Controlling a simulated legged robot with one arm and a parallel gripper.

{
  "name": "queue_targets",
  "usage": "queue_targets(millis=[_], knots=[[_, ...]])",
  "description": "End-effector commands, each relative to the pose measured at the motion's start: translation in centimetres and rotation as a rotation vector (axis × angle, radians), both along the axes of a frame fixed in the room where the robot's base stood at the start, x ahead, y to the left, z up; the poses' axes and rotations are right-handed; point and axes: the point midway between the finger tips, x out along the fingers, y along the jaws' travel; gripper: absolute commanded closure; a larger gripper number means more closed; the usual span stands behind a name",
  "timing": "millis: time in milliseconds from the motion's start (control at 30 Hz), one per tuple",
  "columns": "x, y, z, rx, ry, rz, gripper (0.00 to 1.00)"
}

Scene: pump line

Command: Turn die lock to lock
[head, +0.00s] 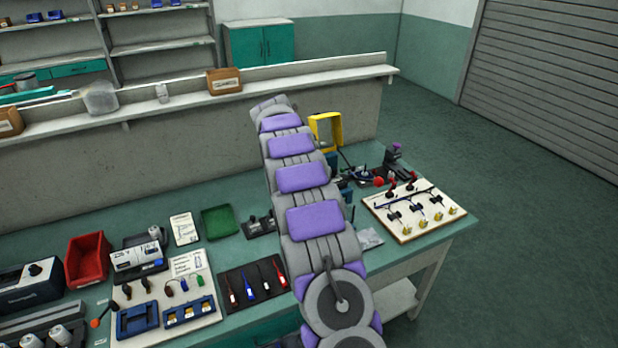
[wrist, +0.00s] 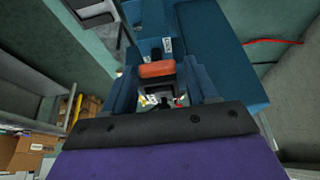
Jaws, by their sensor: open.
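In the wrist view an orange-red block-shaped handle (wrist: 157,69), which looks like the die lock, sits on a dark mount against a blue machine body (wrist: 215,45). My gripper (wrist: 161,88) is open, with one finger on each side of the handle's near side. I cannot tell whether the fingers touch it. Small white labels (wrist: 167,44) show just beyond the handle. In the head view my arm hides most of the blue machine, and I cannot make out the handle or my fingertips there.
A board with red-knobbed levers and brass fittings (head: 415,212) lies at the bench's right end. A yellow frame (head: 326,130) stands near the wall. A dark tray of screwdrivers (head: 253,287), a green tray (head: 219,222) and a red bin (head: 88,258) lie left of my arm.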

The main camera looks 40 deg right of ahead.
Motion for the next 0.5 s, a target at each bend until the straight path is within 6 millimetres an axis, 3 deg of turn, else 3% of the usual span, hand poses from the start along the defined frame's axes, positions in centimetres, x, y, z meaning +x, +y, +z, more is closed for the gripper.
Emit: queue_targets(millis=[233,500], knots=[[0.2,0.7,1.9,0.000,0.000,0.001,0.43],[0.9,2.9,7.4,0.000,-0.001,0.002,0.43]])
